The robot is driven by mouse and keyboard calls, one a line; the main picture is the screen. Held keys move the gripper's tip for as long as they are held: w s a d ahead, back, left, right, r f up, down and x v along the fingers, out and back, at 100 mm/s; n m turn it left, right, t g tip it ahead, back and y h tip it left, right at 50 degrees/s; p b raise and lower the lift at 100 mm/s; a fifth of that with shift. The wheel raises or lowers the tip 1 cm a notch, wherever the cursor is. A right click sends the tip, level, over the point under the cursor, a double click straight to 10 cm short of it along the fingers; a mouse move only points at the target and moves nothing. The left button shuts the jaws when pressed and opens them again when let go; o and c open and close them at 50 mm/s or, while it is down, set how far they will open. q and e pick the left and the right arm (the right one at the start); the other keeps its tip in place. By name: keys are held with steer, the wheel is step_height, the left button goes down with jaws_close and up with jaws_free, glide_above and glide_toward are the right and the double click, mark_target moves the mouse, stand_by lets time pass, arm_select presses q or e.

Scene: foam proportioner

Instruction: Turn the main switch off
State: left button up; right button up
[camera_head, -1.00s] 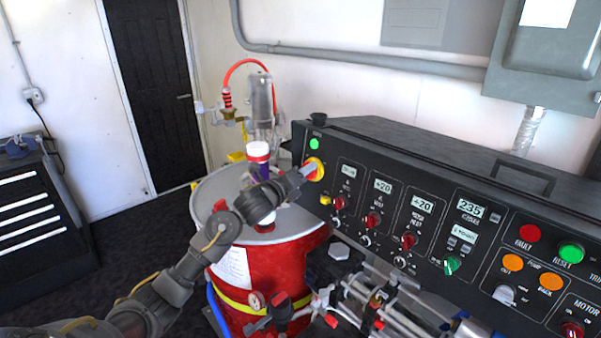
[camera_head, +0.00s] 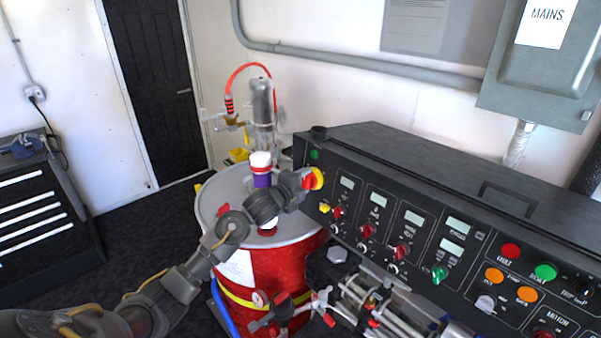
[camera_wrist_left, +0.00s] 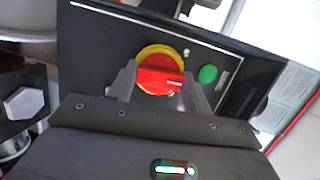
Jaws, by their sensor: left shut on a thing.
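The main switch is a red knob (camera_wrist_left: 158,76) on a yellow round plate (camera_wrist_left: 152,55), at the left end of the black control panel. In the head view its yellow plate (camera_head: 319,177) shows beyond my fingers. My left gripper (camera_wrist_left: 160,92) is shut on the red knob, with one finger on each side of it. In the head view my left gripper (camera_head: 303,181) reaches the panel from the left. The small indicator beside the switch (camera_head: 314,154) is dark green, and the panel displays (camera_head: 378,199) are blank. My right gripper is not in view.
A red drum (camera_head: 275,272) with a grey lid stands below my left arm. A white-capped purple bottle (camera_head: 261,172) is close behind the wrist. Pipes and valves (camera_head: 365,305) sit below the panel. A black tool chest (camera_head: 40,215) stands at the left.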

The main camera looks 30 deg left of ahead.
arm_select(q)
steer(key=shift+r+n+g+p, duration=0.3)
steer(key=shift+n+p, duration=0.5)
steer(key=shift+p, duration=0.05)
steer(key=shift+n+p, duration=0.55)
steer(key=shift+n, duration=0.35)
steer(key=shift+f+n+g+h, duration=0.1)
steer(key=shift+n+g+h, duration=0.3)
steer(key=shift+n, duration=0.6)
steer(key=shift+n+g, duration=0.3)
steer(key=shift+n, duration=0.6)
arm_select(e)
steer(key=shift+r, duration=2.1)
arm_select(q)
steer(key=o, duration=1)
